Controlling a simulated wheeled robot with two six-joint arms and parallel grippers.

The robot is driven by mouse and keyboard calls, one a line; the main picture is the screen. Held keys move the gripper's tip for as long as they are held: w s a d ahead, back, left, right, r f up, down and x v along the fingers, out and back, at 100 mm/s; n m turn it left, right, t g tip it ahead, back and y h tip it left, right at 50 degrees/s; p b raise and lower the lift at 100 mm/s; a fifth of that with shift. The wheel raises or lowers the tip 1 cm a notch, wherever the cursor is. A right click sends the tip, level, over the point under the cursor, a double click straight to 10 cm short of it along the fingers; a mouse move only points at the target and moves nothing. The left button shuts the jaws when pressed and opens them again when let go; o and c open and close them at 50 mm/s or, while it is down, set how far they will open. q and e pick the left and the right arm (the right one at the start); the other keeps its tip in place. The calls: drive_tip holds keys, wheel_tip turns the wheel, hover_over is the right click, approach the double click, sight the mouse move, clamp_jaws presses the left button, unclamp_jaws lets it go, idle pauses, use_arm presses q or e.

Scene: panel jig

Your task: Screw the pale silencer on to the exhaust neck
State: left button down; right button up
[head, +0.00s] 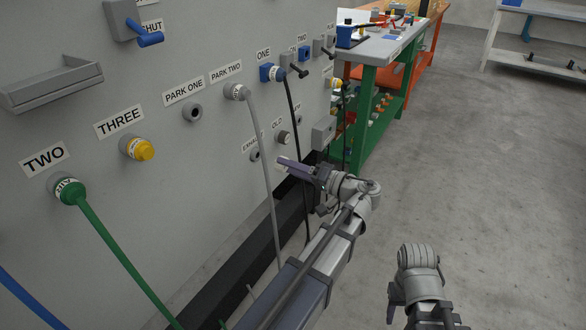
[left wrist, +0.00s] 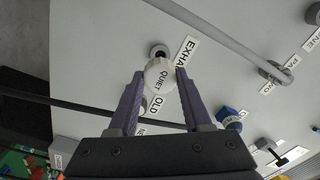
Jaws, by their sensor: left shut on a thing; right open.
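The pale silencer (left wrist: 158,76), marked QUIET, is between the fingertips of my left gripper (left wrist: 157,84) in the left wrist view. The fingers are shut on it. The exhaust neck (left wrist: 158,51), a round fitting with a dark opening, shows just beyond the silencer; I cannot tell whether they touch. In the head view the neck (head: 255,156) is on the panel below the EXHAUST label, left of my left gripper (head: 282,161). I cannot make out the silencer there. My right gripper (head: 422,316) is open at the bottom right, away from the panel, partly cut off.
The OLD fitting (head: 284,137) is close to the neck, up and right. A grey hose (head: 265,160) hangs from PARK TWO and a dark hose (head: 292,110) from ONE, near my left arm. A green bench (head: 375,95) stands beyond the panel. The floor at right is clear.

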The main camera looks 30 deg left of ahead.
sight(275, 162)
use_arm(q)
drive_tip(key=shift+w+a, duration=0.15)
drive_tip(key=shift+a, duration=2.15)
drive_tip(key=shift+w+a, duration=0.1)
drive_tip(key=shift+a, duration=1.05)
drive_tip(key=shift+c, duration=1.3)
unclamp_jaws()
drive_tip(key=d, duration=0.7)
drive_tip(key=shift+s+d, duration=0.3)
drive_tip(key=shift+d, duration=0.1)
